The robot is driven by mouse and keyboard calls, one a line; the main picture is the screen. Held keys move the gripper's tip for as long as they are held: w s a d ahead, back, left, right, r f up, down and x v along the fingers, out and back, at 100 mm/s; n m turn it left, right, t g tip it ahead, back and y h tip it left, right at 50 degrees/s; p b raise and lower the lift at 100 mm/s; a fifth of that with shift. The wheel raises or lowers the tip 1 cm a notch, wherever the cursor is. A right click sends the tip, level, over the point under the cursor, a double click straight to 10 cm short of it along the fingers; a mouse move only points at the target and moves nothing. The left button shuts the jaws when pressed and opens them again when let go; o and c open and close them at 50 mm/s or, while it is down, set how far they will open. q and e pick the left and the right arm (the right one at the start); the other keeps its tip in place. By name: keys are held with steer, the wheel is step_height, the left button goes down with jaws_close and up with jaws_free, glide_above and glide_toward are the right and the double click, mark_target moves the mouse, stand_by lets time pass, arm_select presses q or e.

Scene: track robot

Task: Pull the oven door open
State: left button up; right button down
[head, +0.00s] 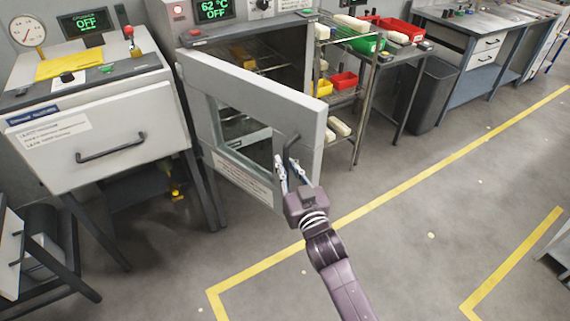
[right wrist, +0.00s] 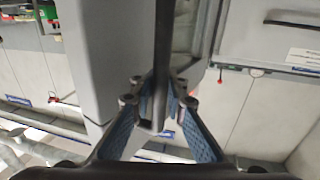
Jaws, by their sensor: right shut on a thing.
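The oven door (head: 262,92) is a grey frame with a window, and it stands swung open from the oven (head: 182,28), hinged on the left. Its dark handle (head: 293,142) is on the outer face near the free edge. My right gripper (head: 291,168) is shut on the handle, in front of the door. In the right wrist view the handle (right wrist: 161,60) runs upright between the two blue-padded fingers (right wrist: 158,108), with the grey door (right wrist: 95,55) behind. The oven's inside with wire racks shows past the door's top edge. My left gripper is not in view.
A grey cabinet with a drawer (head: 105,135) stands close left of the door. A wire rack with coloured bins (head: 345,80) stands right of the oven, then a dark waste bin (head: 432,95). The floor in front is clear, with yellow lines (head: 400,188).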

steer(key=c, duration=2.3)
jaws_free()
steer(key=shift+d+f, duration=0.25)
steer(key=shift+f, duration=0.05)
steer(key=shift+c, duration=0.2)
steer(key=o, duration=0.4)
steer(key=shift+s+d+r, duration=0.2)
steer(key=shift+s+r, duration=0.05)
steer(key=shift+w+a, duration=0.1)
steer(key=shift+a, duration=0.05)
steer(key=shift+s, duration=0.2)
steer(key=v, duration=1.1)
steer(key=shift+s+d, duration=0.25)
steer(key=shift+s, duration=0.1)
steer(key=shift+c, duration=0.5)
